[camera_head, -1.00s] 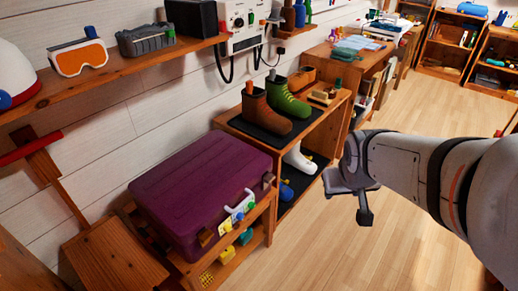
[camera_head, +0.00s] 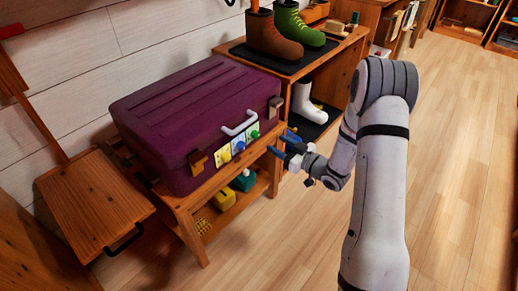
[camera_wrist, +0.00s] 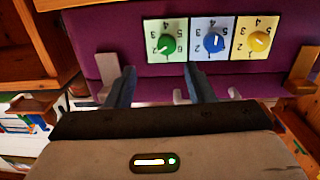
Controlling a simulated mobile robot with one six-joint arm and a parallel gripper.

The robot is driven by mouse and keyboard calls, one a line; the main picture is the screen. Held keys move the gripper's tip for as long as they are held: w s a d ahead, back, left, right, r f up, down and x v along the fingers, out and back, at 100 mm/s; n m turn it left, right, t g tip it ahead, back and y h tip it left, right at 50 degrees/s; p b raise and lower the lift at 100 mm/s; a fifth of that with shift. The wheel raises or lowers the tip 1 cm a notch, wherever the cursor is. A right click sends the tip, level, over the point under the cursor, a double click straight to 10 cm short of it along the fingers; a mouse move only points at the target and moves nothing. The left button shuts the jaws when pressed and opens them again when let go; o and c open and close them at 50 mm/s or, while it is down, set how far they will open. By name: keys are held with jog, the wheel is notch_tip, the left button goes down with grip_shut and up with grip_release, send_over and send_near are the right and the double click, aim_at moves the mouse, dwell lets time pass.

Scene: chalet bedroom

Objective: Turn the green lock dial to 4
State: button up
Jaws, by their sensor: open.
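The green lock dial (camera_head: 254,135) sits on a pale panel on the front of a purple suitcase (camera_head: 190,110). In the wrist view the green dial (camera_wrist: 167,42) shows upside down, its white mark pointing to the lower left, near the 2. The 4 is at the top of its panel there. My gripper (camera_head: 282,143) is open and empty in front of the suitcase, apart from it. In the wrist view the green dial lies beyond the gap between my fingertips (camera_wrist: 159,70). The blue dial (camera_wrist: 214,42) and yellow dial (camera_wrist: 259,42) sit beside it.
The suitcase handle (camera_head: 239,123) and metal latches (camera_head: 197,161) stick out near the dials. The suitcase stands on a wooden shelf unit (camera_head: 188,204) with items below. Boots (camera_head: 275,40) stand on another unit behind. The wooden floor (camera_head: 290,240) in front is clear.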

aim_at(258, 137)
jog(key=shift+y, duration=0.3)
jog(key=x, duration=0.2)
jog(key=b+x, duration=0.1)
jog(key=x, duration=0.2)
jog(key=f+b+x, duration=0.1)
jog(key=x, duration=0.1)
jog(key=shift+a, duration=0.5)
